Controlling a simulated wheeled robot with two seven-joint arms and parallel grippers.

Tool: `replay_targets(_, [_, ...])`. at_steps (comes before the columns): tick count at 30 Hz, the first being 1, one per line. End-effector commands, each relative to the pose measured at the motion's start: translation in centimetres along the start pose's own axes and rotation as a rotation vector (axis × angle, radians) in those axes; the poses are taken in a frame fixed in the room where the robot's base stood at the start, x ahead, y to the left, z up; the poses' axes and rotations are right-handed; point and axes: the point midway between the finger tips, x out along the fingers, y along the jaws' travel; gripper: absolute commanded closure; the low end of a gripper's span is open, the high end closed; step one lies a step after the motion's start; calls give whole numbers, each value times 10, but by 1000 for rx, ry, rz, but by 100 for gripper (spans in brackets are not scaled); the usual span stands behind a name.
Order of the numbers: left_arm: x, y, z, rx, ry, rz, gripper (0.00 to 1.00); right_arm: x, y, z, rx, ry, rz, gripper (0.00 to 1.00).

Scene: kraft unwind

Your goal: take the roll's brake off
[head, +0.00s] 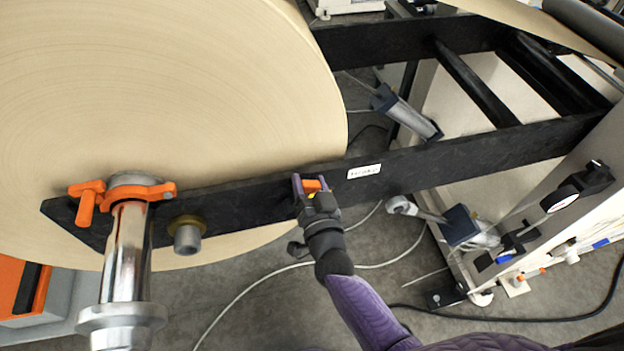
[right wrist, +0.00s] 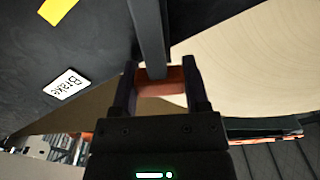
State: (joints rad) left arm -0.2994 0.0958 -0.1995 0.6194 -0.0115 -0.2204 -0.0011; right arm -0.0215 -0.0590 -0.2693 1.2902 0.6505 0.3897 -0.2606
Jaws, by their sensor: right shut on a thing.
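The large tan paper roll (head: 190,90) fills the left of the head view, beside a black beam (head: 450,157). My right gripper (head: 311,184) is at the beam, left of the label. In the right wrist view its fingers (right wrist: 160,85) are shut on the orange grip (right wrist: 160,80) at the end of a dark grey lever (right wrist: 150,35). In the head view the gripper partly hides this grip. My left gripper is not in view.
An orange clamp (head: 150,190) holds a shiny shaft (head: 128,250) at the beam's left end. A brass-collared stub (head: 187,236) sticks out nearby. Cylinders (head: 405,110) and cables (head: 235,305) lie around the frame. Grey floor shows below the beam.

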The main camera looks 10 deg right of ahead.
Motion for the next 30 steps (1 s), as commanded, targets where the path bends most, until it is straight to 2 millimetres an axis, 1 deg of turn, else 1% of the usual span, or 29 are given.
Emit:
replay_targets(3, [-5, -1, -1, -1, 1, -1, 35, 0, -1, -2, -37, -1, 1, 100])
replay_targets(9, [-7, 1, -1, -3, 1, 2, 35, 0, -1, -2, -73, -2, 1, 100])
replay_targets(17, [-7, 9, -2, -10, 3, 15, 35, 0, -1, -2, -81, -2, 1, 100])
replay_targets(22, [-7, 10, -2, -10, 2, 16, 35, 0, 0, -2, -80, -2, 1, 100])
replay_targets(23, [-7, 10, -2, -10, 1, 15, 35, 0, 0, -2, -80, -2, 1, 39])
replay_targets(24, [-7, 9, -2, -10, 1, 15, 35, 0, 0, -2, -80, -2, 1, 31])
replay_targets(26, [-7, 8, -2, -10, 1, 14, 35, 0, 0, -2, -80, -2, 1, 18])
replay_targets(27, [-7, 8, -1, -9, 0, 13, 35, 0, 0, -2, -80, -2, 1, 10])
replay_targets(28, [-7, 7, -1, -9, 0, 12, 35, 0, -1, -2, -80, -2, 1, 6])
replay_targets(30, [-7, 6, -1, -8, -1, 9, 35, 0, -1, -2, -80, -1, 1, 6])
